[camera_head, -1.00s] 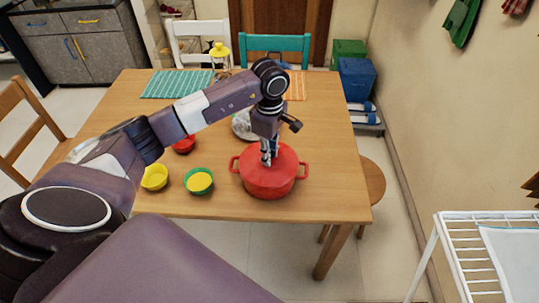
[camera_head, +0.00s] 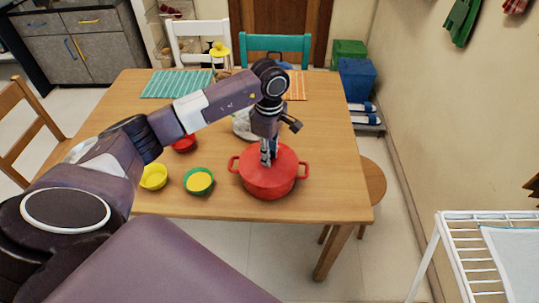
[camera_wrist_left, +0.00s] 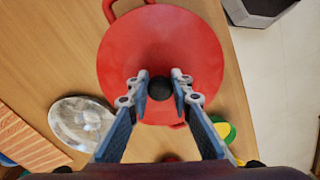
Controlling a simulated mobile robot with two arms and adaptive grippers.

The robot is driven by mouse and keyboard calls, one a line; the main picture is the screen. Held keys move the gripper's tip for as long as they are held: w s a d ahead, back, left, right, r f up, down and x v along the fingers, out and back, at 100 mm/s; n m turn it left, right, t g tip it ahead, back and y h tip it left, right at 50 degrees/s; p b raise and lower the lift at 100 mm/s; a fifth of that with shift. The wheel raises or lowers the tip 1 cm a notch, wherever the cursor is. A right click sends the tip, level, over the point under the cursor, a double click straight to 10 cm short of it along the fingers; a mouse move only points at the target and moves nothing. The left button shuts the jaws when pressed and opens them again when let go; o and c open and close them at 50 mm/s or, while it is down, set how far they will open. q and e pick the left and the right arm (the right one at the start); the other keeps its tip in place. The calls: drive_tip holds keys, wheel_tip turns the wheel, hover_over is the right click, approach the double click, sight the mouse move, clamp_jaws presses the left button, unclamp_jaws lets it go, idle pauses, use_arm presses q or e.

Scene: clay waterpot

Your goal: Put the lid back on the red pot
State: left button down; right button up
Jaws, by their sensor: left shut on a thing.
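The red pot (camera_head: 268,187) stands on the wooden table near its front right edge, with its two side handles showing. Its red lid (camera_head: 285,160) lies on top and covers the opening; it also shows in the left wrist view (camera_wrist_left: 160,45). My left gripper (camera_head: 267,160) is directly above the lid, pointing down. In the left wrist view its fingers (camera_wrist_left: 161,90) are shut around the dark round knob (camera_wrist_left: 160,88) at the lid's middle. Whether the rim sits fully flush all round I cannot tell. My right gripper is not in view.
A yellow bowl (camera_head: 153,177), a green-and-yellow bowl (camera_head: 199,182) and a red bowl (camera_head: 184,144) stand left of the pot. A silvery round item (camera_wrist_left: 82,122) lies beside it. The table's front edge is close to the pot.

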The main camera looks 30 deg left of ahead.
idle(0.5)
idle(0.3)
use_arm(q)
drive_tip(key=c, duration=1.7)
unclamp_jaws()
drive_tip(key=shift+o, duration=0.9)
drive_tip(key=o, duration=0.4)
drive_tip(key=shift+c, duration=0.2)
drive_tip(key=shift+r, duration=0.15)
drive_tip(key=shift+r+p, duration=1.85)
drive_tip(key=shift+r, duration=1.55)
